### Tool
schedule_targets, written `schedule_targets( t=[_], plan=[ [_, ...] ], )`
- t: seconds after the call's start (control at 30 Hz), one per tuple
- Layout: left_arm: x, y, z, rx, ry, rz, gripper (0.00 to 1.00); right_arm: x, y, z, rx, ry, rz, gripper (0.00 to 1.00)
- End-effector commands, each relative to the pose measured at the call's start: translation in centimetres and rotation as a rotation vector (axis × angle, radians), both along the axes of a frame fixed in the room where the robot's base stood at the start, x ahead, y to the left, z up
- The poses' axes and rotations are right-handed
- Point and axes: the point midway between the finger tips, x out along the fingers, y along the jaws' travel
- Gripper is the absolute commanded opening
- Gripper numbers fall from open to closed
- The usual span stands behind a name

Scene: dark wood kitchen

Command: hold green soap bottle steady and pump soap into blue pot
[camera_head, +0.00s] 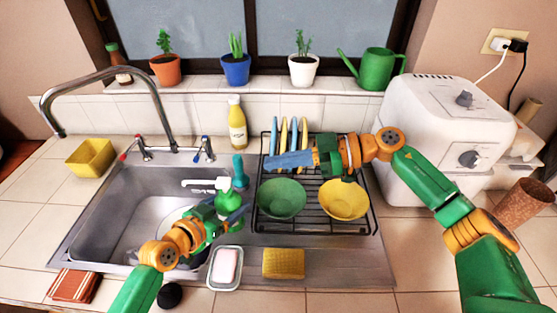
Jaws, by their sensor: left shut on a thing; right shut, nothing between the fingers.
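The green soap bottle (223,203) with a white pump head stands upright at the right side of the sink, its nozzle pointing left over the basin. My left gripper (232,213) is shut on the bottle, and its fingers partly cover the bottle's body. My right gripper (277,161) is shut and empty. It is above the dish rack, to the right of and higher in the picture than the pump head, and apart from it. A blue pot (236,70) with a green plant stands on the windowsill at the back.
The sink basin (125,215) lies left, under a tall curved tap. The dish rack (315,224) holds a green bowl (281,198), a yellow bowl (343,199) and several plates. A soap dish (226,283) and yellow sponge (283,263) lie in front. A white appliance (430,130) stands right.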

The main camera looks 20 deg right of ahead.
Motion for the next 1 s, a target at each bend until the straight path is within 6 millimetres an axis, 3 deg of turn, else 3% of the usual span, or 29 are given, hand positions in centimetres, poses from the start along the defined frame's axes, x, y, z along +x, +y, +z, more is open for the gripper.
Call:
schedule_targets(
  t=[0.23, 0.27, 0.3, 0.67, 1.0],
  plan=[
    [0.0, 0.0, 0.0, 0.001, -0.001, 0.001, 0.0, 0.0, 0.0, 0.0, 0.0, 0.0, 0.0, 0.0],
    [0.0, 0.0, 0.0, 0.001, -0.001, 0.001, 0.88, 0.0, 0.0, 0.0, 0.0, 0.0, 0.0, 0.0],
    [0.0, 0.0, 0.0, 0.001, -0.001, 0.001, 0.99, 0.0, 0.0, 0.0, 0.0, 0.0, 0.0, 0.0],
    [-0.8, 1.0, 0.5, -0.001, -0.002, 0.002, 1.0, 0.0, 0.0, 0.0, 0.0, 0.0, 0.0, 0.0],
    [-6.6, 6.5, 3.6, 0.006, 0.002, 0.002, 1.0, 0.0, 0.0, 0.0, 0.0, 0.0, 0.0, 0.0]
  ],
)
